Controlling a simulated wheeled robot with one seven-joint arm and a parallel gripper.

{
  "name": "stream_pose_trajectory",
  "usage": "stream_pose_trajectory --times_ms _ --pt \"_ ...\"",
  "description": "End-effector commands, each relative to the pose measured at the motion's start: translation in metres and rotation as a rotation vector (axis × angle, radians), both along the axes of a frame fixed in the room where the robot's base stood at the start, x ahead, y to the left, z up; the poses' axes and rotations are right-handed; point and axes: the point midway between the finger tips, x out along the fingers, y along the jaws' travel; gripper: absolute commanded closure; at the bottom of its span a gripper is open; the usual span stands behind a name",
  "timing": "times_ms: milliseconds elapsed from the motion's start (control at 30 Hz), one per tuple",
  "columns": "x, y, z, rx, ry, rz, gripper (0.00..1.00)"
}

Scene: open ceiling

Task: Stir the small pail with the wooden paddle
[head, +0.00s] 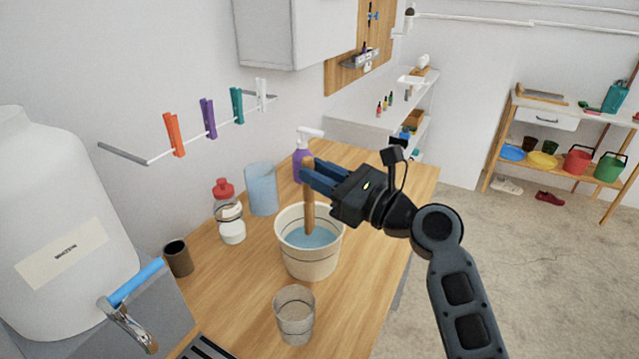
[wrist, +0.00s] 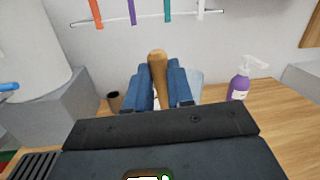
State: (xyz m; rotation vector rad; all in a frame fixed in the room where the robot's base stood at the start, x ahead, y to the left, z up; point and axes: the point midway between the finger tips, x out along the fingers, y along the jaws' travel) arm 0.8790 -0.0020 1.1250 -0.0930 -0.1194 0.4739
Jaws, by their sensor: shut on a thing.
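The small pail (head: 309,262) is cream with dark bands and stands upright on the wooden counter. It holds blue liquid (head: 300,238). My gripper (head: 309,172) is above the pail's rim and shut on the wooden paddle (head: 309,212). The paddle is nearly upright and its lower end goes down into the liquid, where it is hidden. In the wrist view the top of the paddle (wrist: 158,66) stands between my two blue fingers (wrist: 160,88). The pail is hidden there behind my gripper.
On the counter (head: 225,290) around the pail stand a clear glass (head: 294,316), a red-capped jar (head: 229,212), a light blue cup (head: 261,189), a purple pump bottle (head: 300,162) and a dark cup (head: 178,258). A rail with clothespins (head: 209,118) hangs above.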

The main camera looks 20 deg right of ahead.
Motion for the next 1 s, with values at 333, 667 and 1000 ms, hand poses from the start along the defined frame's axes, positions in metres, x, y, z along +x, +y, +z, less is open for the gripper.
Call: stream_pose_trajectory --times_ms 333,667,1000 --pt "0.0 0.0 0.026 -0.001 -0.002 -0.001 1.0" --pt "0.0 0.0 0.04 0.001 0.0 -0.001 1.0" --pt "0.0 0.0 0.039 0.001 0.0 -0.001 1.0"
